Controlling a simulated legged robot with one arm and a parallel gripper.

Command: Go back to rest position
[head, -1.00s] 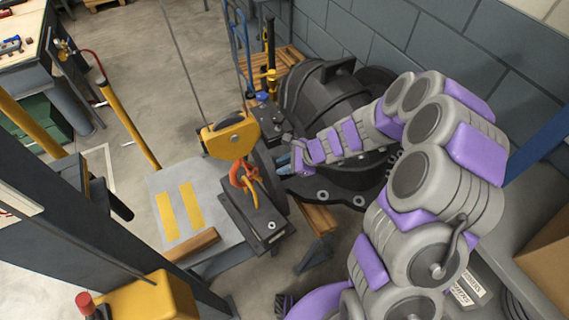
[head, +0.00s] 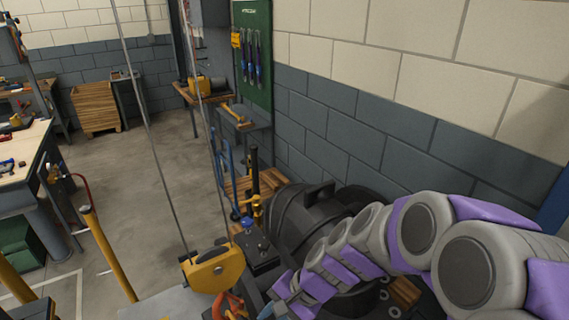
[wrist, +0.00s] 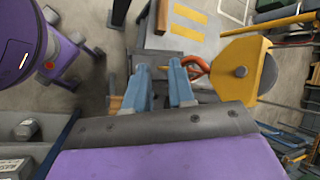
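My gripper (wrist: 160,72) shows in the wrist view with its two blue fingers apart and nothing visible held between them. In the head view only part of it shows, low in the picture, right of the yellow hoist block (head: 213,270). The hoist block also shows at the right of the wrist view (wrist: 247,69). Its orange hook (wrist: 196,68) hangs just beyond the right finger; I cannot tell whether they touch. My grey and purple arm reaches in from the right of the head view. The black casing (head: 295,225) stands behind the arm, partly hidden by it.
A block wall (head: 400,150) runs close along the right side. Two hoist cables (head: 150,130) cross the left half. A yellow post (head: 108,255) and a workbench (head: 25,165) stand at left. Open floor (head: 140,175) lies between the bench and the casing.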

